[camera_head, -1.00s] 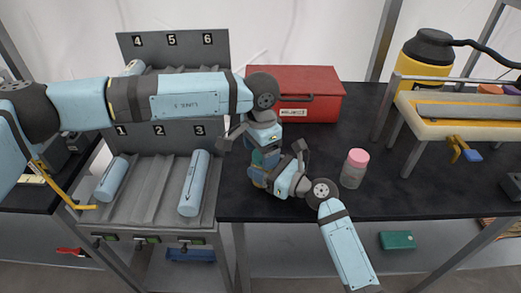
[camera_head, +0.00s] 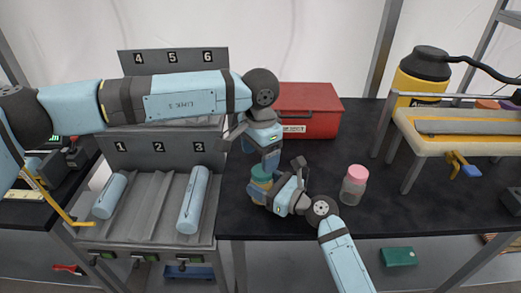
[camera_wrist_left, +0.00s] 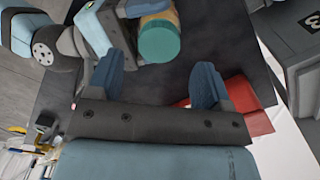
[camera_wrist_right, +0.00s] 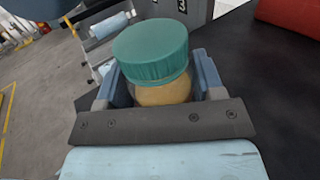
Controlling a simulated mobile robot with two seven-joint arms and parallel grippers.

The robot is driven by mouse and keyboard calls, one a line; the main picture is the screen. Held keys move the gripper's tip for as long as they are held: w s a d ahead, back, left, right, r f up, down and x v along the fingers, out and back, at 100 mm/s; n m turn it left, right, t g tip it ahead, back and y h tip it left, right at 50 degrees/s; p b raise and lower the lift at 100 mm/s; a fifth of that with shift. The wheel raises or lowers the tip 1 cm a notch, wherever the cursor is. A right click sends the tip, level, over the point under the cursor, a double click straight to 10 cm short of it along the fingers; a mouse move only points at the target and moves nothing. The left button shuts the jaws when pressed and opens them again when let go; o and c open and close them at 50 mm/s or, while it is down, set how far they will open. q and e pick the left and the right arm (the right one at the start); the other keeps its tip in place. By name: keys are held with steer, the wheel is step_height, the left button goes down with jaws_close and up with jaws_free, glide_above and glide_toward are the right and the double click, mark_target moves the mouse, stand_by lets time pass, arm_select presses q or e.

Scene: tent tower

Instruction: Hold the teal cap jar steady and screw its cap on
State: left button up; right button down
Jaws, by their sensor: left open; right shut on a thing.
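The teal cap jar (camera_head: 259,187) stands upright near the front of the dark table, with amber contents. Its teal cap (camera_wrist_right: 151,50) sits on top of the jar in the right wrist view; I cannot tell how tight it is. My right gripper (camera_head: 270,194) is shut around the jar's body, below the cap. My left gripper (camera_head: 268,160) is open and empty, just above and behind the cap in the head view. In the left wrist view the cap (camera_wrist_left: 159,42) lies beyond the open fingers, apart from them.
A pink-capped jar (camera_head: 354,186) stands to the right on the table. A red box (camera_head: 308,112) is behind. A numbered grey rack (camera_head: 150,205) with blue cylinders is at the left. A cream-and-yellow bench unit (camera_head: 455,135) stands at the right.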

arm_select(q)
steer(key=n, duration=0.7)
steer(key=shift+d+r, duration=0.1)
steer(key=shift+r, duration=0.1)
steer(key=n, duration=0.6)
steer(key=shift+r, duration=0.2)
steer(key=n, duration=0.6)
steer(key=shift+d+r+n, duration=0.15)
steer(key=shift+r+n, duration=0.05)
steer(key=shift+n, duration=0.2)
steer(key=n, duration=0.6)
steer(key=shift+r+n, duration=0.2)
steer(key=shift+n, duration=0.1)
steer(key=n, duration=0.6)
steer(key=shift+r, duration=0.2)
steer(key=n, duration=0.6)
steer(key=shift+w+r+n, duration=0.1)
steer(key=shift+r+n, duration=0.1)
steer(key=shift+n, duration=0.2)
steer(key=n, duration=0.6)
steer(key=shift+r, duration=0.2)
steer(key=n, duration=0.6)
steer(key=shift+r, duration=0.15)
